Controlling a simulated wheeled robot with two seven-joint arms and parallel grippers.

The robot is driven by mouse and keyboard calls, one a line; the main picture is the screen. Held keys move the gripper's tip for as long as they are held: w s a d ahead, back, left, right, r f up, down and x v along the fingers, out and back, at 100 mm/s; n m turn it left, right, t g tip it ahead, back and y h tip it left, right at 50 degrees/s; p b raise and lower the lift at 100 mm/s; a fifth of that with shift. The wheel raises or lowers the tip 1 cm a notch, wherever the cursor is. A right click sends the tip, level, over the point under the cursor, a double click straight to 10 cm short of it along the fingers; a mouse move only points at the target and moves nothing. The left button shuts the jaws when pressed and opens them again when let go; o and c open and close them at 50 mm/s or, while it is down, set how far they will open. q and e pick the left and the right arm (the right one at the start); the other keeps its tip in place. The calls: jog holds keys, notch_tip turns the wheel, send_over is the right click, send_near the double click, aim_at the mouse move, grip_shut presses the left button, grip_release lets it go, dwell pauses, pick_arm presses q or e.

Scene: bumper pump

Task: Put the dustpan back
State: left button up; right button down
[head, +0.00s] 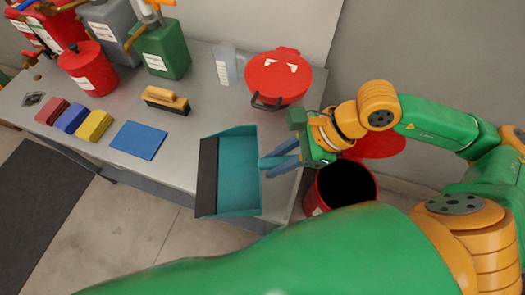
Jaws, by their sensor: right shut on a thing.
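A teal dustpan (238,172) with a dark front lip is held over the front right part of the grey table, reaching past its front edge. My right gripper (283,164) is shut on the dustpan's handle, at the pan's right side. The pan's open tray faces up toward the camera. I cannot tell whether the dustpan touches the table. My left gripper is not in view.
The grey table (190,130) bears a brush (166,99), a blue cloth (139,140), coloured sponges (75,118), red and green cans and a red lidded pot (277,78). A red bin (340,187) stands open on the floor at the right.

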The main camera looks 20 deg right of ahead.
pick_arm(q)
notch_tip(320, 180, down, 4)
jog(key=b, duration=0.2)
pick_arm(e)
jog(key=shift+w+f, duration=0.35)
jog(key=shift+f, duration=0.55)
jog(key=w+f+p, duration=0.1)
jog(key=w+f, duration=0.1)
jog(key=w, duration=0.1)
jog(key=w+d+f+p, duration=0.1)
jog(key=w+f, duration=0.1)
jog(key=w, duration=0.1)
jog(key=w+d+f+p, duration=0.1)
jog(key=w+f+p, duration=0.1)
jog(key=w, duration=0.1)
jog(key=f, duration=0.1)
jog(key=f+p, duration=0.1)
jog(key=f, duration=0.1)
jog(key=shift+w+f+p, duration=0.25)
jog(key=shift+p, duration=0.05)
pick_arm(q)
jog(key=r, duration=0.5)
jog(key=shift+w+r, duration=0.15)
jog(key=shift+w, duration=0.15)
pick_arm(e)
jog(key=shift+f, duration=0.1)
jog(key=c, duration=0.6)
grip_release()
jog(key=shift+c, duration=0.2)
